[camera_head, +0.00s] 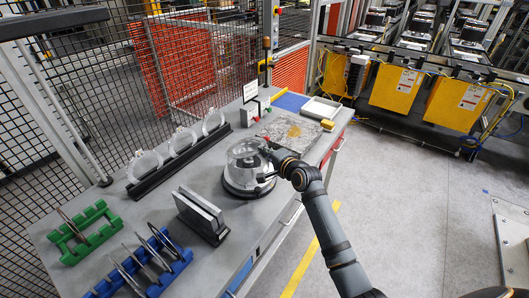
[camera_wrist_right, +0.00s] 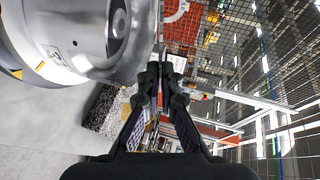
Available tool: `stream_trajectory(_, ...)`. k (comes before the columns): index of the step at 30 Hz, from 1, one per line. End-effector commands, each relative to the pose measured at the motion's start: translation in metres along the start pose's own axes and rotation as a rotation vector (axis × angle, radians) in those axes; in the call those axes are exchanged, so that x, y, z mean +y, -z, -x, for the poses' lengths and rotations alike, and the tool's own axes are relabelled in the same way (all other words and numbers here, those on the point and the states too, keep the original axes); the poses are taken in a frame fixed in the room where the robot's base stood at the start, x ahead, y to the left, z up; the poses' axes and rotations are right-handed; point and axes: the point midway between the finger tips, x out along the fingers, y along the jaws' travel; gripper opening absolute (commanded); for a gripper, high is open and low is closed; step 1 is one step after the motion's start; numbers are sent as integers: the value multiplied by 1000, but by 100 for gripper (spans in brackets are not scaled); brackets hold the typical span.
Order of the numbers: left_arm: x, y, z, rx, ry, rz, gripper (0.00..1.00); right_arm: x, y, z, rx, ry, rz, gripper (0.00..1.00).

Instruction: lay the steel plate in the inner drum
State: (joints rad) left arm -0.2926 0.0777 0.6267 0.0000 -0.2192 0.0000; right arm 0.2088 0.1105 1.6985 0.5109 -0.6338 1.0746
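The inner drum (camera_head: 246,163) is a shiny, clear-looking round housing on a dark round base on the grey table. It fills the upper left of the wrist view (camera_wrist_right: 75,35), very close. My right gripper (camera_head: 267,160) is at the drum's right side. In the wrist view its fingertips (camera_wrist_right: 161,70) are close together, with no plate clearly seen between them. Thin steel plates (camera_head: 146,257) stand on edge in the blue rack (camera_head: 178,262). Which is the task's plate, I cannot tell. My left gripper is not in view.
A green rack (camera_head: 97,211) stands at the left. A black rack (camera_head: 180,165) holds pale rings (camera_head: 183,140) behind the drum. Grey slabs (camera_head: 199,208) stand left of the drum. A pale tray (camera_head: 321,108) and a small yellow block (camera_head: 327,125) lie at the far right end.

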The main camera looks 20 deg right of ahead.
Motion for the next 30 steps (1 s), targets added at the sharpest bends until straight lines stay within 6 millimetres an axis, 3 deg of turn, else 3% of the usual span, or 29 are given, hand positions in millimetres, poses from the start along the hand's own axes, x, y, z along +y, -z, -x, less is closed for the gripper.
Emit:
stream_trajectory(12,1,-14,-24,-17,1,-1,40,42,-5,-10,-3,-8,0,0)
stream_trajectory(23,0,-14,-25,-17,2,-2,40,47,-6,-12,-3,-11,2,0)
stream_trajectory(24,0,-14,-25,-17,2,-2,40,48,-6,-12,-4,-11,3,10)
stream_trajectory(30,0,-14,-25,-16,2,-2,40,45,-5,-11,-3,-6,1,35)
